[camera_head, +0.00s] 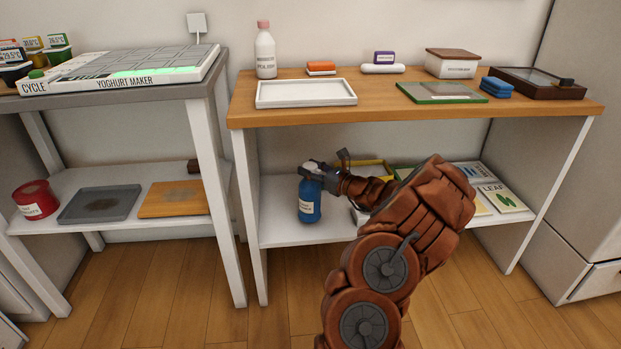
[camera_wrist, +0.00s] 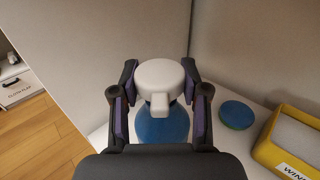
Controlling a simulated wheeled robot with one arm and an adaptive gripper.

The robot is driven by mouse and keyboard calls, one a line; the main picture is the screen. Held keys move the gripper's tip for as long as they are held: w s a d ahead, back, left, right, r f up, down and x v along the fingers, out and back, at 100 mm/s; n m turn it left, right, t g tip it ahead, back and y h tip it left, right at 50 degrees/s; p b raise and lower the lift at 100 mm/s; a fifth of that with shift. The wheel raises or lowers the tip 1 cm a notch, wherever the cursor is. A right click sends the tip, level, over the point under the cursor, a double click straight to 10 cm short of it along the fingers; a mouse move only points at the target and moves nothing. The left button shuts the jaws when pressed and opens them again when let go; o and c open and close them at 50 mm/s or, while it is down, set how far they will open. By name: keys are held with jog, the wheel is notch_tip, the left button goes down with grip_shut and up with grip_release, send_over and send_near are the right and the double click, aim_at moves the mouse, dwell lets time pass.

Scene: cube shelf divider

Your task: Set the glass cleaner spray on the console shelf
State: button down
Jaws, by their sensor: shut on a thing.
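The glass cleaner spray is a blue bottle (camera_head: 309,203) with a white spray head and a pale label. It is upright at the left of the lower white shelf (camera_head: 280,231) of the wooden-topped console. My gripper (camera_head: 325,174) reaches in from the right and is shut on the bottle's top. In the wrist view the white spray head (camera_wrist: 160,82) sits between the two purple-padded fingers, with the blue body (camera_wrist: 163,128) below. Whether the bottle's base touches the shelf I cannot tell for sure. My arm hides part of the lower shelf.
A yellow box (camera_wrist: 290,150) and a blue-green round item (camera_wrist: 236,114) lie right of the bottle. Leaf-marked packets (camera_head: 503,197) lie farther right. The console's wooden top (camera_head: 380,108) overhangs my gripper. Its white left leg (camera_head: 248,205) is close to the bottle.

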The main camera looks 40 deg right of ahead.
aim_at(310, 196)
jog(key=shift+f+b, duration=0.5)
jog(key=shift+f, duration=0.6)
jog(key=c, duration=0.6)
grip_release()
jog(key=shift+f, duration=0.15)
